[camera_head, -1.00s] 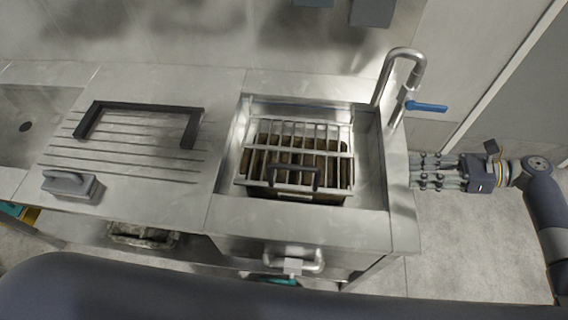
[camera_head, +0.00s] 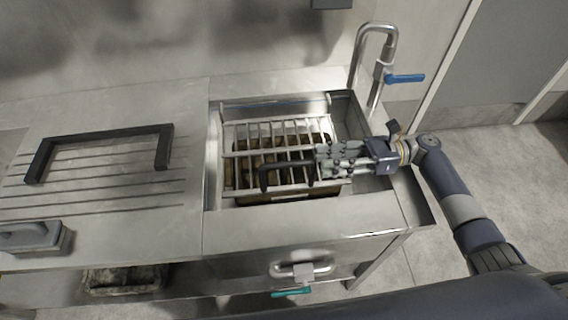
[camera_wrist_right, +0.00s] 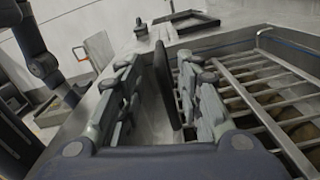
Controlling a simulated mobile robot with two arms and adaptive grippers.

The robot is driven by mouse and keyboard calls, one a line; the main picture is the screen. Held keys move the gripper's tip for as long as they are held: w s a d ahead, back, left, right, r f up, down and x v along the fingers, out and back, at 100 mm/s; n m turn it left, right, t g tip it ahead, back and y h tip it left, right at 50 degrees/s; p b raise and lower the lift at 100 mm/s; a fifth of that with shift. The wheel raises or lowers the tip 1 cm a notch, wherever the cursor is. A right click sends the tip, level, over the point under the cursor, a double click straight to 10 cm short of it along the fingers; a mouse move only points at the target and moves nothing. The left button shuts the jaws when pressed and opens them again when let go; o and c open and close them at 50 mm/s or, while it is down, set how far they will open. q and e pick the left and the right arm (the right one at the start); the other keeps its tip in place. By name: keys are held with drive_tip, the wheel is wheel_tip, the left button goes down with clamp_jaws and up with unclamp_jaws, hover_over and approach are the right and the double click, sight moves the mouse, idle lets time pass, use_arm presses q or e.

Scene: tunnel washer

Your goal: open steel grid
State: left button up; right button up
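The steel grid (camera_head: 229,158) lies flat over the sink basin (camera_head: 214,135) in the head view, its bars above brown contents. A black handle (camera_head: 264,178) stands on its front part. My right gripper (camera_head: 318,160) is over the right part of the grid, its fingertips close to the handle's right end. In the right wrist view the handle (camera_wrist_right: 166,85) stands between the two spread fingers (camera_wrist_right: 158,100), with a gap visible on the left side. The grid (camera_wrist_right: 262,110) shows at the right there. My left gripper is not in view.
A tap (camera_head: 388,45) with a blue lever (camera_head: 405,78) rises behind the basin's right corner. A black frame-shaped handle (camera_head: 100,135) and a grey block with a grip (camera_head: 35,238) are on the left counter. A pipe with a teal lever (camera_head: 291,292) is below the front.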

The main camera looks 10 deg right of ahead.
sight(267, 166)
drive_tip(key=a, duration=1)
drive_tip(key=shift+a, duration=0.25)
clamp_jaws()
